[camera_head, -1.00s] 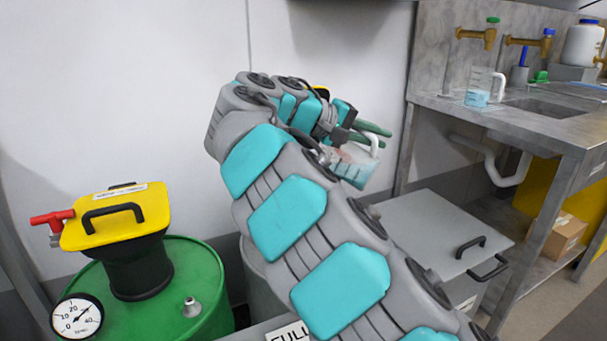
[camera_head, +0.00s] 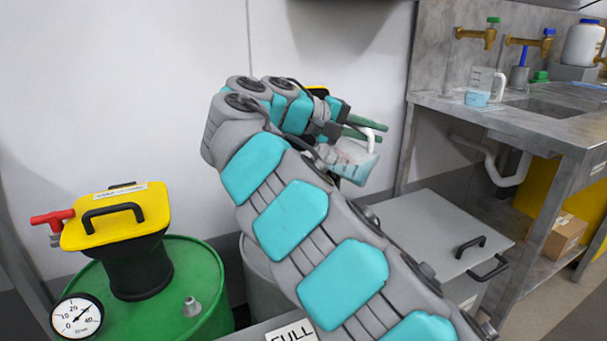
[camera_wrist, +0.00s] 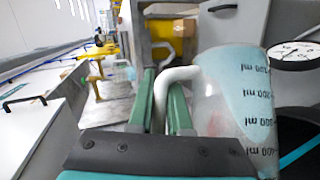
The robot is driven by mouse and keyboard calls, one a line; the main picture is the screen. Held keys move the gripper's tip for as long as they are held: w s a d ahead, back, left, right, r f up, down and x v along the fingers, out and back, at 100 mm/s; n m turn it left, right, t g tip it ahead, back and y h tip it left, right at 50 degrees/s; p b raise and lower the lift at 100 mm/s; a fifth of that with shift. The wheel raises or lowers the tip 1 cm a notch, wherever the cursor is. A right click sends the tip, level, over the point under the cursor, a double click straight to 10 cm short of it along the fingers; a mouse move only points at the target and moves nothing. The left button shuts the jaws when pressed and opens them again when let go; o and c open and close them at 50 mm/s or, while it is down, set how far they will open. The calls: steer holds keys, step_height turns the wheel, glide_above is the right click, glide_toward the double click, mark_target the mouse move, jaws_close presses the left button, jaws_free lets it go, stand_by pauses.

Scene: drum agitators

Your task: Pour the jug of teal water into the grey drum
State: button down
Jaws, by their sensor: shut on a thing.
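The clear jug (camera_head: 350,160) holds teal water and is tilted in the air beyond my arm in the head view. In the wrist view the jug (camera_wrist: 225,115) shows its volume marks, and its water lies slanted along one side. My gripper (camera_head: 368,133), with green fingers (camera_wrist: 163,100), is shut on the jug's white handle. The grey drum (camera_head: 260,290) stands below and left, mostly hidden by my arm. A bit of yellow (camera_head: 320,90) shows behind the arm. In the wrist view a dark round shape (camera_wrist: 300,130) and a dial gauge lie right of the jug.
A green drum (camera_head: 210,270) with a yellow-lidded black funnel (camera_head: 115,218), red handle and gauge stands left. A grey lidded box (camera_head: 425,235) is right of my arm. Another jug (camera_head: 482,88) with teal liquid stands on the sink counter (camera_head: 520,120). A "FULL" sign (camera_head: 292,333) is in front.

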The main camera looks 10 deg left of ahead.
steer(key=shift+w+a+h, duration=0.15)
steer(key=shift+a+h, duration=0.15)
steer(key=shift+a, duration=0.05)
steer(key=shift+a, duration=0.25)
steer(key=shift+w+a+r+n+h, duration=0.1)
steer(key=shift+w+a+n+h, duration=0.25)
steer(key=shift+a, duration=0.25)
steer(key=shift+w+a+r+n+h, duration=0.1)
steer(key=shift+a+r+n+h, duration=0.25)
steer(key=shift+a+r, duration=0.05)
steer(key=shift+a+r, duration=0.1)
steer(key=shift+d, duration=0.45)
steer(key=shift+s+d+f+m+y, duration=0.35)
steer(key=shift+d+f+m+y, duration=0.15)
steer(key=shift+d+f+y, duration=0.15)
steer(key=shift+d, duration=0.2)
